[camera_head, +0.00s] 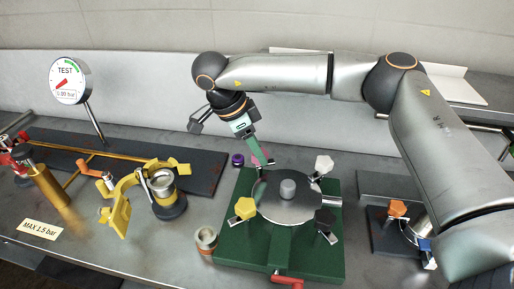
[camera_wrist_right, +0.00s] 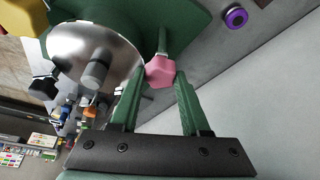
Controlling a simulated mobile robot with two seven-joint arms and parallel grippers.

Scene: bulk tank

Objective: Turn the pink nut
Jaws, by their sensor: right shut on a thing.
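The pink nut (camera_wrist_right: 160,71) sits at the rim of the round metal lid (camera_wrist_right: 60,40) in the right wrist view. In the head view the pink nut (camera_head: 260,160) is partly hidden by my gripper at the back left of the lid (camera_head: 295,207). My right gripper (camera_wrist_right: 157,82) reaches down from above, its green fingers one on each side of the nut and shut on it. It also shows in the head view (camera_head: 262,160). My left gripper is not seen in either view.
Yellow (camera_head: 245,207), white (camera_head: 324,164) and black (camera_head: 325,219) nuts stand around the lid on the green base (camera_head: 240,248). A purple ring (camera_head: 237,159) lies behind. A gauge (camera_head: 70,81), yellow clamp (camera_head: 122,205) and brass parts stand left. An orange nut (camera_head: 397,208) is right.

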